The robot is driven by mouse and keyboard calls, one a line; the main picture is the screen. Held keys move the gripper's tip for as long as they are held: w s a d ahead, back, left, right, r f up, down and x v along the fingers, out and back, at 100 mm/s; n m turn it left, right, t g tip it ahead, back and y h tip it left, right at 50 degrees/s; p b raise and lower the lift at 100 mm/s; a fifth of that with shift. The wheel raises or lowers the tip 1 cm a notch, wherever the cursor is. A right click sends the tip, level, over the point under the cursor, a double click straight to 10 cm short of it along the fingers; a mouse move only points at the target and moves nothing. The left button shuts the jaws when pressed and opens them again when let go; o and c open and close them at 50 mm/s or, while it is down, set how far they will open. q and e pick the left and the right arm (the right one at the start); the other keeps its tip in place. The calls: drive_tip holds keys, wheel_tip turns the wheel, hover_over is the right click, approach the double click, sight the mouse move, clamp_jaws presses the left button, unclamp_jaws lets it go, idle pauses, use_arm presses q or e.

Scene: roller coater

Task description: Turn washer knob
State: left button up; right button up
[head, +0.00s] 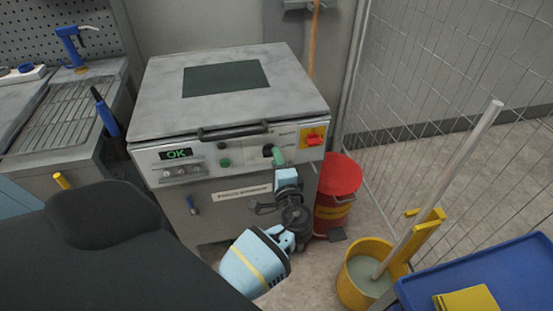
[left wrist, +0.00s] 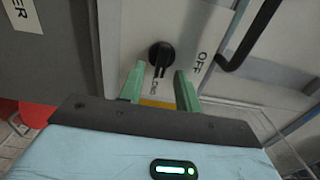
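The washer (head: 240,125) is a grey metal cabinet with a sloped lid and a front panel with a green "OK" display (head: 176,154). Its black knob (head: 267,150) is on the right part of the panel, partly hidden by my gripper. In the left wrist view the knob (left wrist: 160,54) is round with a pointer, with an "OFF" label beside it. My left gripper (head: 279,157) has green fingertips. In the wrist view its fingers (left wrist: 159,82) are apart, with the knob just beyond and between the tips; I cannot tell if they touch it. My right gripper is not in view.
A red switch on a yellow plate (head: 314,137) is right of the knob. A black lid handle (head: 233,132) runs above the panel. A red bin (head: 340,175), a yellow mop bucket (head: 352,286) and a blue cart (head: 500,275) stand at right, by a wire fence.

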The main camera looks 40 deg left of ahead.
use_arm(q)
drive_tip(key=v, duration=0.7)
drive_tip(key=shift+b, duration=0.3)
